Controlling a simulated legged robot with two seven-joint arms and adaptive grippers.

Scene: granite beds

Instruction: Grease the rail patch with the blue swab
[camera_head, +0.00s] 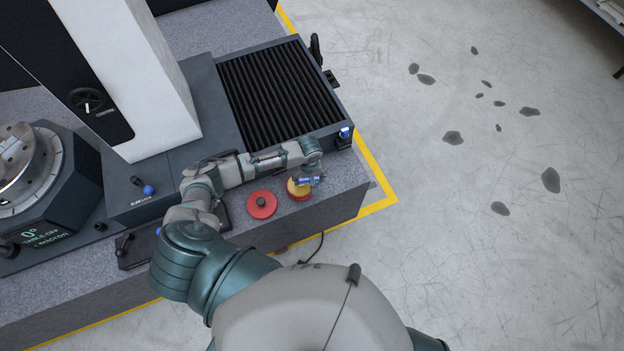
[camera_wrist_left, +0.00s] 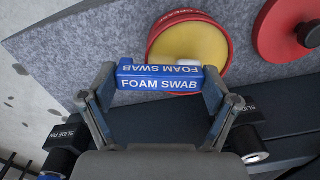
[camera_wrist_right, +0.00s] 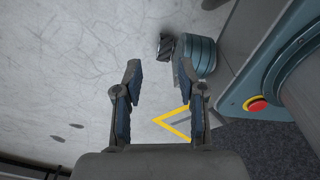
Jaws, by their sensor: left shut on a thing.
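My left gripper (camera_head: 312,178) is shut on the blue foam swab (camera_head: 307,182), which it holds at the red tin of yellow grease (camera_head: 293,187). In the left wrist view, the swab (camera_wrist_left: 160,80) lies across between the fingertips with its label facing me. A small white end shows past it against the yellow grease (camera_wrist_left: 190,45); I cannot tell whether they touch. My right gripper (camera_wrist_right: 160,72) is open and empty in the right wrist view, and out of the head view. I cannot pick out the rail patch for certain.
A red lid with a dark knob (camera_head: 262,204) lies beside the tin on the granite bed (camera_head: 340,178). A black ribbed cover (camera_head: 278,92) is behind, and a white column (camera_head: 150,75) and round table (camera_head: 20,165) are at left. Open floor lies right.

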